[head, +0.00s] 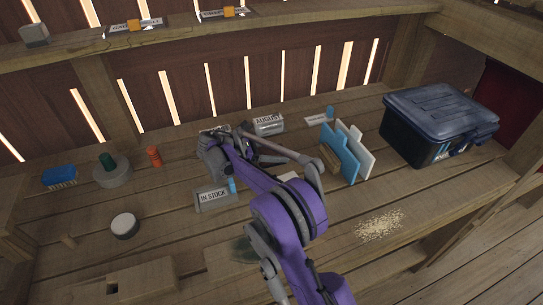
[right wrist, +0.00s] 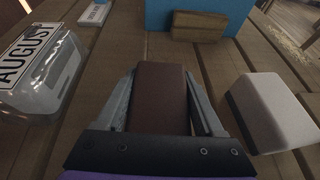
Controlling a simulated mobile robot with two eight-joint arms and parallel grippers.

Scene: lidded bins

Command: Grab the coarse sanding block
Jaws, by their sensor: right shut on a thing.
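In the right wrist view my right gripper (right wrist: 160,80) is shut on a brown block (right wrist: 161,100), with one finger along each side. No label shows on the brown block, so I cannot tell its grit. A pale grey block (right wrist: 268,112) lies on the planks to the right of the gripper, apart from it. In the head view my purple arm and its links hide the brown block and the fingertips. My left gripper is not in view.
A clear AUGUST bin (right wrist: 42,72) is close on the left. Ahead stand blue dividers (head: 326,138) and a small wooden block (right wrist: 198,27). A dark lidded box (head: 436,120) is at right, an IN STOCK bin (head: 214,200) at left. Sawdust (head: 380,225) lies on clear front planks.

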